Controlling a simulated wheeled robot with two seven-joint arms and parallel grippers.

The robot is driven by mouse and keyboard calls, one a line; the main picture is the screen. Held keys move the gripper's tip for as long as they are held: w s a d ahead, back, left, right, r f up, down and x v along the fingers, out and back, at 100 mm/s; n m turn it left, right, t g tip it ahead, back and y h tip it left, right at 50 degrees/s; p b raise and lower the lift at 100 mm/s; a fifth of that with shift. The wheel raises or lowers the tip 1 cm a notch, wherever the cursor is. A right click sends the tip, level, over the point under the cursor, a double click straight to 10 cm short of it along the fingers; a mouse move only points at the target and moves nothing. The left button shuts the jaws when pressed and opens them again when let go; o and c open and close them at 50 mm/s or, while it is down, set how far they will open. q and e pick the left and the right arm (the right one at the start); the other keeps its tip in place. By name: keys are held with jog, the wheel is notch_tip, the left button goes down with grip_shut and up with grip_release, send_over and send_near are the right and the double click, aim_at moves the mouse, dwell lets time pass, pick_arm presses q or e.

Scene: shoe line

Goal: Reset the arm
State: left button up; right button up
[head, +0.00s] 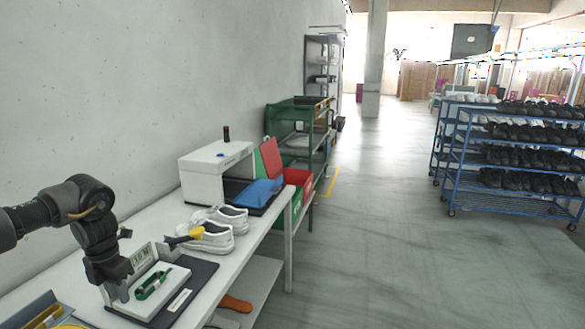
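My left arm comes in from the left, bent at a dark elbow-like joint. My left gripper (117,291) points down over the near part of the white table (214,273), at the left edge of a dark mat (199,284). Its fingers are small and partly merge with what is behind them, so I cannot tell whether they are open or shut. A white board (174,283) with a green item (152,285) on it lies on the mat, just right of the gripper. My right gripper is not in view.
A white box-shaped machine (201,178) and a blue piece (258,192) are farther back. A blue shoe rack (468,178) stands right; the floor (380,240) between is clear.

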pick_arm(q)
jog(key=s+d+f+t+h, duration=0.1)
jog(key=d+f+h, duration=0.1)
jog(key=d+f, duration=0.8)
jog(key=s+d+f+t+h, duration=0.15)
jog(key=d+f, duration=0.45)
jog(key=d, duration=0.8)
jog(key=s+d+n+t+h, duration=0.2)
jog(key=s+d+n, duration=0.35)
jog(key=d, duration=0.45)
jog(key=s+d+n+t+h, duration=0.25)
jog(key=s+d+n, duration=0.3)
jog(key=d, duration=0.35)
jog(key=s+a+f+n+g+y, duration=0.2)
jog(key=s+a+n+y, duration=0.2)
jog(key=s+a+n, duration=0.8)
jog(key=s+a+f+n+g+y, duration=0.15)
jog(key=s+a+n+y, duration=0.25)
jog(key=s+a+n, duration=0.75)
notch_tip(320, 180, down, 28)
jog(key=n+g, duration=0.1)
jog(key=n, duration=0.2)
jog(key=s+a+f+g, duration=0.1)
jog(key=s+a+f, duration=0.2)
jog(key=s+f, duration=1.1)
jog(key=shift+s+f+m, duration=0.25)
jog(key=shift+s+m, duration=0.1)
jog(key=shift+s, duration=0.65)
